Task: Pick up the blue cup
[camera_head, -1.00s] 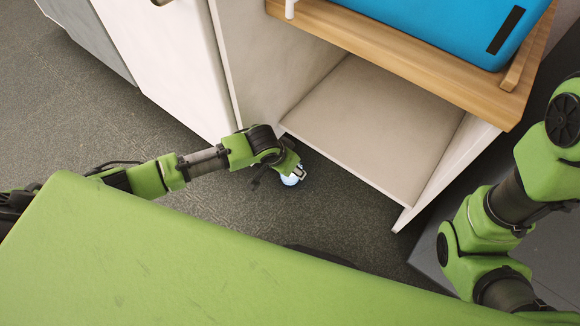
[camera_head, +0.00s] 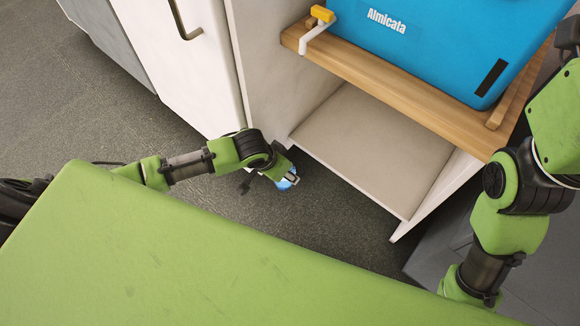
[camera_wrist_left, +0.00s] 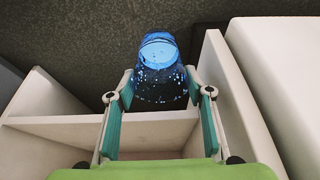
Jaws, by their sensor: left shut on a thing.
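The blue cup (camera_head: 284,184) shows small in the head view, partly hidden by my left gripper (camera_head: 289,177), low in front of the open cabinet. In the left wrist view the cup (camera_wrist_left: 158,62) is dark blue with light speckles and a paler blue round end. It sits between the two fingers of my left gripper (camera_wrist_left: 160,92), which is shut on it. The head view does not show clearly whether the cup touches the floor. My right arm is at the right edge of the head view, and its gripper is not clearly seen.
A white cabinet with an open lower compartment (camera_head: 375,150) stands just beyond the cup. Above it is a wooden shelf (camera_head: 400,78) bearing a large blue case (camera_head: 425,45). A white door with a handle (camera_head: 188,22) is on the left. Grey floor (camera_head: 335,215) lies in front.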

